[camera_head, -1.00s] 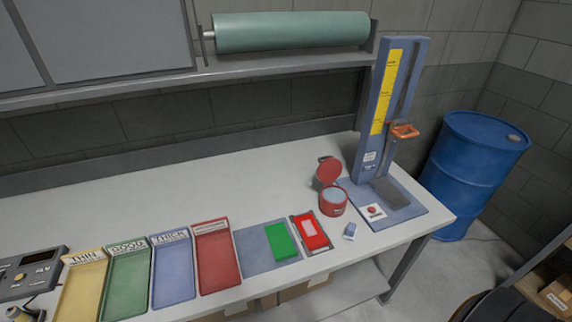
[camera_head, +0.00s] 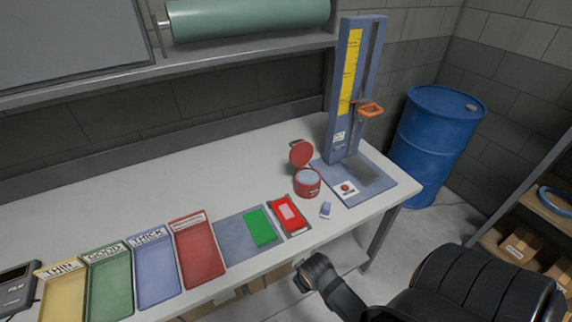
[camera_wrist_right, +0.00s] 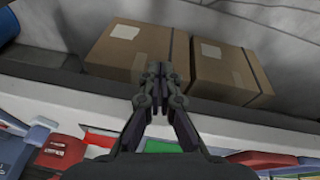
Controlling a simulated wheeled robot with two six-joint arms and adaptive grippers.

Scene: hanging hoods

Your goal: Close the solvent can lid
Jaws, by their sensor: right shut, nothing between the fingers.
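The red solvent can (camera_head: 308,190) stands upright on the bench, just left of the blue gauge stand. Its round red lid (camera_head: 301,153) is open, tipped up at the back of the can, and the pale inside of the can shows. My right gripper (camera_wrist_right: 157,72) is shut and empty in its wrist view, with cardboard boxes beyond its fingertips. My right arm reaches in low at the bottom of the head view, in front of the bench edge and well apart from the can. My left gripper is not in view.
The blue stand (camera_head: 352,90) with an orange handle rises right of the can. A small blue-white block (camera_head: 326,209) and a red tray (camera_head: 290,214) lie in front. Coloured trays line the front left. Boxes (camera_wrist_right: 130,52) sit under the bench. A blue drum (camera_head: 435,140) stands right.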

